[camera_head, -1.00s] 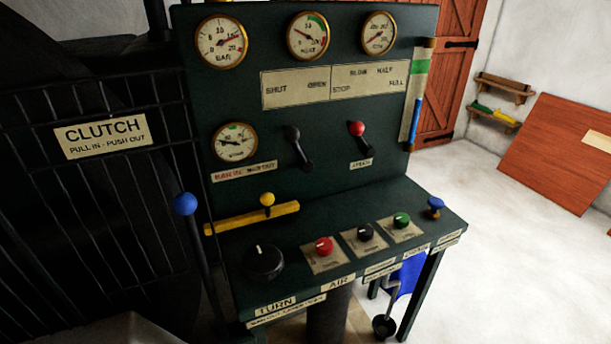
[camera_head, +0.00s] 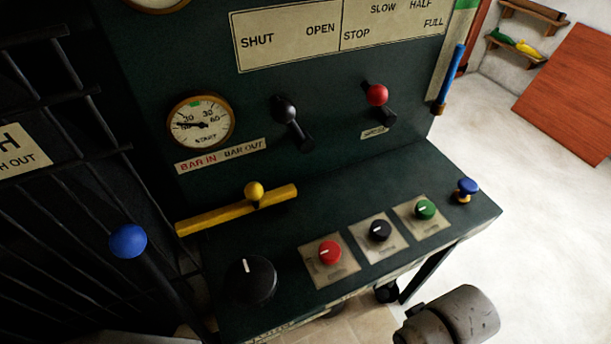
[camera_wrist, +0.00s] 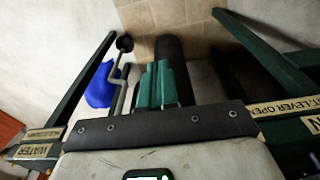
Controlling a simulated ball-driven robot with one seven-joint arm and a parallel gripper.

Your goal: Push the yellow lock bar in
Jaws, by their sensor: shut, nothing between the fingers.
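The yellow lock bar (camera_head: 222,213) lies along the back left of the desk top in the head view, in front of the upright panel. Its left end reaches past the panel's left edge. A yellow ball knob (camera_head: 253,190) stands on it, right of its middle. A label (camera_head: 222,156) above it reads BAR IN and BAR OUT. My gripper (camera_wrist: 162,72) shows in the wrist view, its teal fingers together and empty, pointing toward the floor by the desk legs. The lock bar is outside that view. The head view shows only part of my grey arm at the bottom right.
A blue-knobbed lever (camera_head: 128,241) rises left of the desk. A large black knob (camera_head: 250,280), red knob (camera_head: 330,253), black knob (camera_head: 380,230) and green knob (camera_head: 425,209) stand on the desk top. A blue-topped knob (camera_head: 467,188) is at its right corner. Floor at the right is clear.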

